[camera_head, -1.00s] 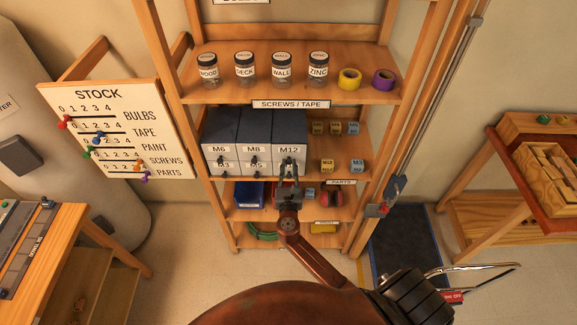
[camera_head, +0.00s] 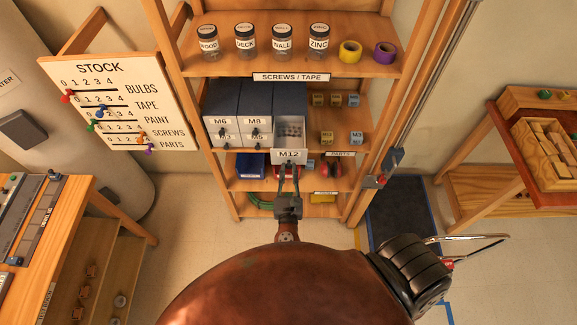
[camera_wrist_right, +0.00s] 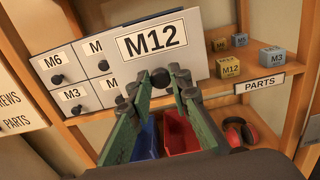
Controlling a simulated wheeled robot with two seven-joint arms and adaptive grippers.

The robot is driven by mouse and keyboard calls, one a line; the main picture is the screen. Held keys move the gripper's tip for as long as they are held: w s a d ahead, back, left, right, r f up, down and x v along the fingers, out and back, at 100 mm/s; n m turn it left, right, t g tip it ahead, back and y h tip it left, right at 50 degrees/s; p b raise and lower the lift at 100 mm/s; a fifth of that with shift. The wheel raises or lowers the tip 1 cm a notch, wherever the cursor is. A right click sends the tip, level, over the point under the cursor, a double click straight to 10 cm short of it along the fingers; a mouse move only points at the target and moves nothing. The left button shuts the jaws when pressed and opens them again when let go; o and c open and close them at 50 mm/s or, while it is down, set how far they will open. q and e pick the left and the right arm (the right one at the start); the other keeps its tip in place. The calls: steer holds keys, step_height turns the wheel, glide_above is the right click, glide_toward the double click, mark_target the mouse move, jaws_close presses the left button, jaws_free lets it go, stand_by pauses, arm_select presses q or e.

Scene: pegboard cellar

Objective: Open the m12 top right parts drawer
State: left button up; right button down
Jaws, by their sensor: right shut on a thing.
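The M12 drawer (camera_head: 291,156) is the top right one of the blue parts cabinet (camera_head: 255,97). It is pulled out toward me, and small grey parts show inside it in the head view. Its white labelled front fills the middle of the right wrist view (camera_wrist_right: 160,40). My right gripper (camera_head: 289,170) is shut on the dark knob (camera_wrist_right: 160,77) of this drawer. The M6 drawer (camera_head: 221,122) and M8 drawer (camera_head: 254,122) beside it are closed. My left gripper is not in view.
Jars (camera_head: 282,42) and tape rolls stand on the shelf above. Small labelled boxes (camera_head: 327,138) sit right of the cabinet. Below are a blue bin (camera_wrist_right: 145,139), a red bin (camera_wrist_right: 180,131) and red earmuffs (camera_wrist_right: 238,130). The floor in front is partly clear.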

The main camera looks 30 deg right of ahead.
steer(key=c, duration=1.8)
jaws_free()
steer(key=v, duration=1.2)
steer(key=shift+d+f, duration=0.1)
